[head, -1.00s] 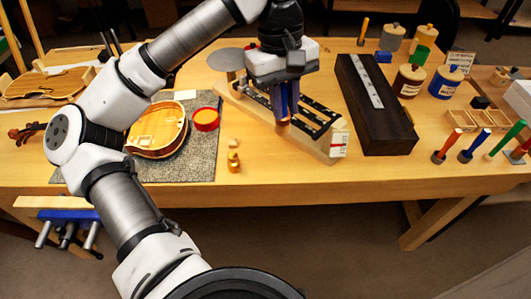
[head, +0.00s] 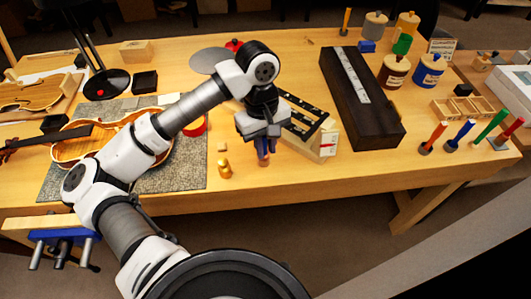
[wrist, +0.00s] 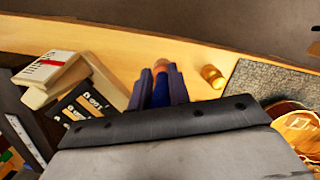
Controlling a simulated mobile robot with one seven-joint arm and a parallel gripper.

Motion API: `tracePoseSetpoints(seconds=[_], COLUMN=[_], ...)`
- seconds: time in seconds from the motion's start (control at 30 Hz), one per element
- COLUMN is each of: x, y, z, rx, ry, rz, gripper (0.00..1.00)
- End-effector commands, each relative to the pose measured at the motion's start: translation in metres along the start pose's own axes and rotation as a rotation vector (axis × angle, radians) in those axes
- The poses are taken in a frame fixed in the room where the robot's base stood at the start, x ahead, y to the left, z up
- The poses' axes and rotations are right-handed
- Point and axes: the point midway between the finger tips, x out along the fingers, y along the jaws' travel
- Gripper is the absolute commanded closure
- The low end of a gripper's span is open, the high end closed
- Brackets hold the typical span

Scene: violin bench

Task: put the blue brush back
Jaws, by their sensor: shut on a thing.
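My gripper (head: 263,156) is shut on a blue, upright thing with an orange-brown end, likely the blue brush (wrist: 161,90). It shows between my two fingers in the wrist view. In the head view my gripper hangs above the front of the bench, left of the slanted wooden rack (head: 320,146) with black strips. The brush's lower end is small in the head view, and I cannot tell whether it touches the bench. Another blue-handled tool (head: 461,134) stands at the right among red and green ones.
A small amber bottle (head: 224,169) stands left of my gripper. A violin body (head: 75,148) lies on the grey mat (head: 185,178) farther left. A long dark box (head: 365,110) lies behind the rack to the right. Jars and a compartment tray (head: 465,112) stand at the right.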

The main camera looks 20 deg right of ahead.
Motion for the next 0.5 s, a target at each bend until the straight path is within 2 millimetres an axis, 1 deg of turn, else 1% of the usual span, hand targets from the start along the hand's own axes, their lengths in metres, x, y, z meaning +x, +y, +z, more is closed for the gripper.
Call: tracePoseSetpoints(seconds=[0.17, 0.3, 0.4, 0.5], x=[0.014, 0.034, 0.045, 0.049], y=[0.000, 0.000, 0.000, 0.000], z=[-0.002, -0.005, -0.007, -0.007], rx=[-0.002, -0.002, -0.002, -0.001], ry=[-0.001, -0.003, -0.001, 0.001], rz=[0.000, 0.000, 0.001, 0.000], gripper=[1.00, 1.00, 1.00, 1.00])
